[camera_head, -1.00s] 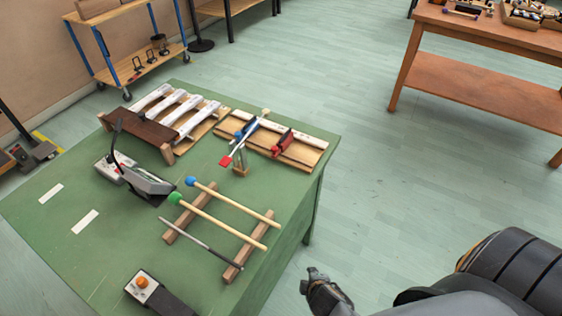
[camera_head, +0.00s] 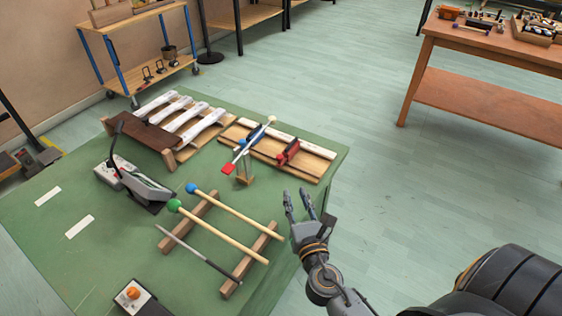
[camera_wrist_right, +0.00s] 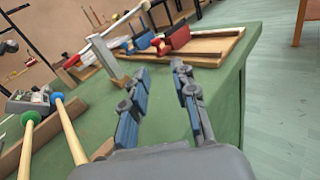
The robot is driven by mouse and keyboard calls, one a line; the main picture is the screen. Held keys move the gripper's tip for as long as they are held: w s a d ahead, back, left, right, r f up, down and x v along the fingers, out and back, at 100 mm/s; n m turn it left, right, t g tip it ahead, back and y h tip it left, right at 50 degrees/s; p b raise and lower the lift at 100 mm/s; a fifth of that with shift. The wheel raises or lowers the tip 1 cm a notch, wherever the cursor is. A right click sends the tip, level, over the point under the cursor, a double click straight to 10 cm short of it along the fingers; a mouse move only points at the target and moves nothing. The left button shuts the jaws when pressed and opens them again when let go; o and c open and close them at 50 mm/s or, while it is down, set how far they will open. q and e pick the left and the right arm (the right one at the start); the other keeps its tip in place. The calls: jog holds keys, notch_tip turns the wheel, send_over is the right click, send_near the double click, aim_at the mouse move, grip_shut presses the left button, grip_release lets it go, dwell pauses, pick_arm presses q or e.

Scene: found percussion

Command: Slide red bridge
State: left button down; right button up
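The red bridge (camera_head: 288,152) sits on a wooden board (camera_head: 305,172) with a pale strip, at the right end of the green table. It also shows in the right wrist view (camera_wrist_right: 177,38). A blue bridge (camera_head: 254,136) sits on the same board to its left, partly behind a red-tipped rod (camera_head: 240,155) on a small stand. My right gripper (camera_head: 307,192) is beside the table's right edge, nearer to me than the board. Its two fingers are apart and empty, pointing toward the board in the right wrist view (camera_wrist_right: 160,70). My left gripper is not in view.
Two mallets with blue (camera_head: 191,187) and green (camera_head: 174,205) heads and a grey rod lie across wooden rails (camera_head: 250,258) left of my right gripper. The small stand (camera_head: 244,176) rises before the board. Open floor lies to the right.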

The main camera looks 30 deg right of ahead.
aim_at(280, 160)
jog(key=shift+w+a+n, duration=0.2)
jog(key=shift+n, duration=0.3)
jog(key=shift+w+y, duration=0.3)
jog(key=p+x, duration=0.1)
jog(key=x, duration=1.2)
jog(key=shift+d+r, duration=0.1)
jog(key=shift+r, duration=0.05)
grip_shut()
